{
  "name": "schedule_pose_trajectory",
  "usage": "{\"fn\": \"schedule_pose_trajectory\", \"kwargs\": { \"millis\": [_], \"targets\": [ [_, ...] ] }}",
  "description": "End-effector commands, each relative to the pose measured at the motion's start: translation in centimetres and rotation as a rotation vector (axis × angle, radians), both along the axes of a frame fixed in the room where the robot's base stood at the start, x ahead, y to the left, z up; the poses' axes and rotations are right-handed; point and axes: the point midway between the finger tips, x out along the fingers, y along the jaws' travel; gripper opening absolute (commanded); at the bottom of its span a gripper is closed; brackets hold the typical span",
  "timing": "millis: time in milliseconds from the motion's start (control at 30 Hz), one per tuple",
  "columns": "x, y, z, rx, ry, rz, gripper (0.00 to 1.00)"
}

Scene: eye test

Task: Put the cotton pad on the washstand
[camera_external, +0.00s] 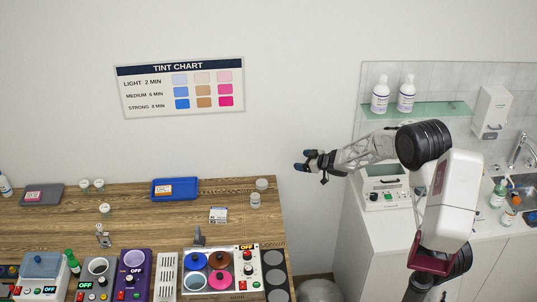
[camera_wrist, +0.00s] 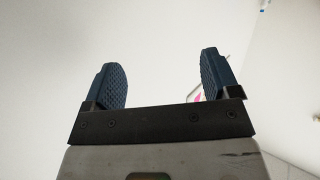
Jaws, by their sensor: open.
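My gripper (camera_external: 304,160) is open and empty. It is raised in the air in front of the wall, between the wooden table and the white counter, pointing left. I cannot pick out a cotton pad in either view. Small pale round jars stand on the wooden table, but their contents are too small to tell.
On the counter stand a boxy device (camera_external: 386,182) and bottles. A glass shelf (camera_external: 430,109) with two bottles hangs above.

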Motion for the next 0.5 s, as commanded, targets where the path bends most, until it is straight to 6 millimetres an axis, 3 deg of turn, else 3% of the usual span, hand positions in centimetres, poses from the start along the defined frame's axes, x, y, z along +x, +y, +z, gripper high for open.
{"fn": "schedule_pose_trajectory", "kwargs": {
  "millis": [100,267,500],
  "targets": [
    [-0.9,-3.2,2.8,-0.041,-0.003,-0.107,0.82],
    [-2.7,-7.5,5.6,-0.098,0.015,-0.247,0.82],
    [-6.8,-13.8,9.2,-0.175,0.070,-0.445,0.82]
  ]
}}
